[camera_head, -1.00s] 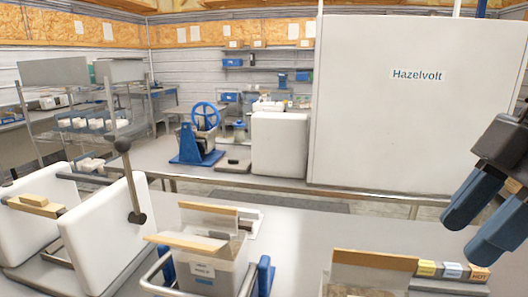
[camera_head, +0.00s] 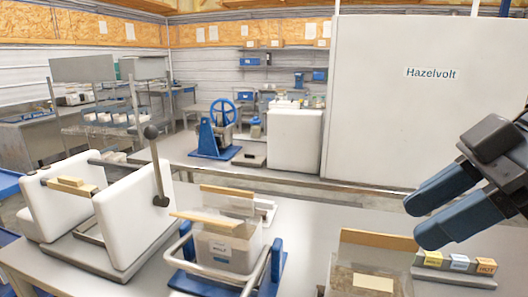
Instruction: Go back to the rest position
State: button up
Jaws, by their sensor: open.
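My gripper (camera_head: 428,214) is at the right side of the head view, with its two dark blue fingers spread apart and nothing between them. It hangs in front of the white Hazelvolt cabinet (camera_head: 400,120), above the right part of the grey table. It appears clear of the objects on the table. My dark wrist shows at the right edge, and the rest of my arm is out of view.
A clear bin with a wooden edge (camera_head: 372,241) and a labelled block row (camera_head: 458,263) lie below my gripper. A clear hopper in a blue-footed frame (camera_head: 232,250) stands mid-table. A white two-walled device with a lever (camera_head: 130,222) stands left. Bare table (camera_head: 318,217) shows between.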

jog(key=w+a+m+t+y+b, duration=0.3)
jog(key=w+a+m+t+y, duration=0.3)
jog(key=a+t+y, duration=0.15)
jog(key=s+d+f+m+t+h+b, duration=0.1)
jog(key=s+f+m+t+h, duration=0.1)
jog(key=f+m+t+h, duration=0.5)
jog(key=s+d+f+m+t+h+b, duration=0.1)
jog(key=s+d+f+m+h+b, duration=0.3)
jog(key=f, duration=0.8)
jog(key=s+f+m+g+h, duration=0.2)
jog(key=s+f+m+h, duration=0.15)
jog(key=s+f, duration=0.8)
jog(key=s+d+f+n+g, duration=0.1)
jog(key=s+d+n, duration=0.1)
jog(key=s, duration=0.6)
jog(key=s+d+f+n+b, duration=0.1)
jog(key=s+d+f+n, duration=0.1)
jog(key=s, duration=0.6)
jog(key=shift+s+d+f+n+g+h, duration=0.3)
jog(key=shift+d+n, duration=0.35)
jog(key=shift+n, duration=0.6)
jog(key=shift+s+r, duration=0.1)
